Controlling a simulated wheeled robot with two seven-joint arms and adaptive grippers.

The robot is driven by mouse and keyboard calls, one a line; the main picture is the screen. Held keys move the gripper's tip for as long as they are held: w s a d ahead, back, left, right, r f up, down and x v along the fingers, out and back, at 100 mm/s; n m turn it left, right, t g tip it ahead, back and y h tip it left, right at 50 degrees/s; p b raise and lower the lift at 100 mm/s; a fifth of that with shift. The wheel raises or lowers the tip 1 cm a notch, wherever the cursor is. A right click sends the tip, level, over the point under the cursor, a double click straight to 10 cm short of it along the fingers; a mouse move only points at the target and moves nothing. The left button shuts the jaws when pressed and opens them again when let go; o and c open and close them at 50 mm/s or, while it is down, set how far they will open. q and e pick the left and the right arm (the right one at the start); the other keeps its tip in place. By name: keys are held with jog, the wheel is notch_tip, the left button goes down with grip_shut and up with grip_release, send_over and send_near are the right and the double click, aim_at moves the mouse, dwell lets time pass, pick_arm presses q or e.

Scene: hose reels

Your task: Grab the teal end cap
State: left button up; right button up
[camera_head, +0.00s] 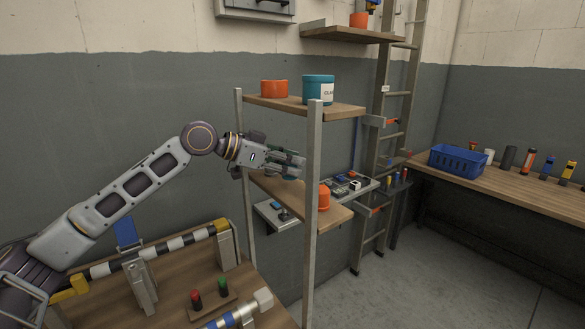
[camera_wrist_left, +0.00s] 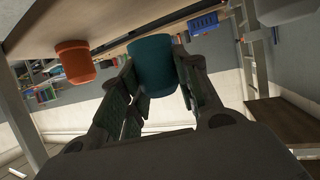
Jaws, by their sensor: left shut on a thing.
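The teal end cap (camera_wrist_left: 152,64) sits between the two fingers of my left gripper in the left wrist view. My left gripper (camera_head: 292,163) reaches in over the middle shelf (camera_head: 328,216) of the rack and is shut on the cap. In the head view the gripper and a rack post largely hide the cap. In the wrist view, which is turned over, the cap appears at the wooden shelf surface (camera_wrist_left: 110,20); I cannot tell whether it touches it. My right gripper is not in view.
An orange cap (camera_head: 323,196) stands close by on the same shelf, also in the wrist view (camera_wrist_left: 75,62). A metal post (camera_head: 312,170) rises beside the gripper. The top shelf (camera_head: 285,103) above holds a teal tub (camera_head: 318,90) and an orange cup (camera_head: 274,89).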

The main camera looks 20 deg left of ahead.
pick_arm(q)
jog(key=shift+s+a, duration=0.45)
jog(key=shift+a, duration=0.2)
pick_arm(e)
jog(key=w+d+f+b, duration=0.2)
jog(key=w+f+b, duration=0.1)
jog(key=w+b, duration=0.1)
pick_arm(q)
jog(key=s+a+b, duration=0.5)
jog(key=s+a, duration=0.4)
jog(key=a, duration=0.3)
jog(key=shift+s+a, duration=0.25)
jog(key=shift+a, duration=0.05)
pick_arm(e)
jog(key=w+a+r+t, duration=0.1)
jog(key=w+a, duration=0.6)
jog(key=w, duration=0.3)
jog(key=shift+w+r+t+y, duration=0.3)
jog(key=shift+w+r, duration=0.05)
